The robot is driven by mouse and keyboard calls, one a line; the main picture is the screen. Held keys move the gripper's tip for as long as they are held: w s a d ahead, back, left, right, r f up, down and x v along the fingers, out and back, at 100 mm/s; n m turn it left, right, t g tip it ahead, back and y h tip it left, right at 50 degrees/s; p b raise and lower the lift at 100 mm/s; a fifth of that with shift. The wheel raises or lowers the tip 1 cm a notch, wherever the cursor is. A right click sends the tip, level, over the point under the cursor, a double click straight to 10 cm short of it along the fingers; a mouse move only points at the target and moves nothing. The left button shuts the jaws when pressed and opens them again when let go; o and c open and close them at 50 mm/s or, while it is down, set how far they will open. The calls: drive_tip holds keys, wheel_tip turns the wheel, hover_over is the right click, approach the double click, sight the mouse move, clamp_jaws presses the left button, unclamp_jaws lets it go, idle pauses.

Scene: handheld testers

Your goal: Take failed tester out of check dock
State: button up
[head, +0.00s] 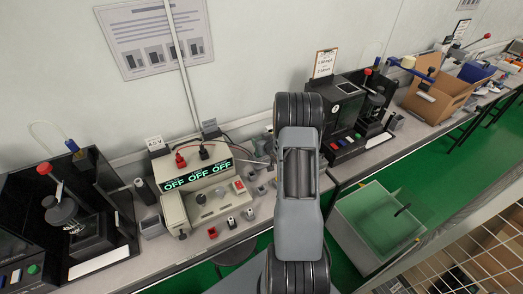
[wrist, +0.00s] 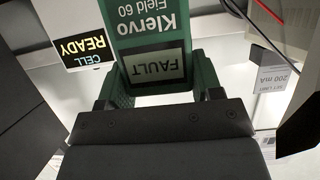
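The tester, a green Klervo Field 60 (wrist: 157,28), fills the top middle of the wrist view with its label upside down. Its grey screen (wrist: 156,66) reads FAULT. My gripper (wrist: 160,92) has one dark finger at each side of the tester's near end. I see no clear gap between fingers and tester, but cannot tell whether they grip it. A display reading CELL READY (wrist: 84,48) is beside the tester. The check dock is not clearly visible in the wrist view. In the head view my arm hides the gripper and the tester.
A card reading 200 mA (wrist: 272,80) and red and black leads are at the right of the wrist view. In the head view, a bench supply showing OFF (head: 197,177), a black press station (head: 75,215), another station (head: 350,105) and a cardboard box (head: 440,92) line the bench.

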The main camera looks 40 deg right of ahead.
drive_tip(key=c, duration=0.7)
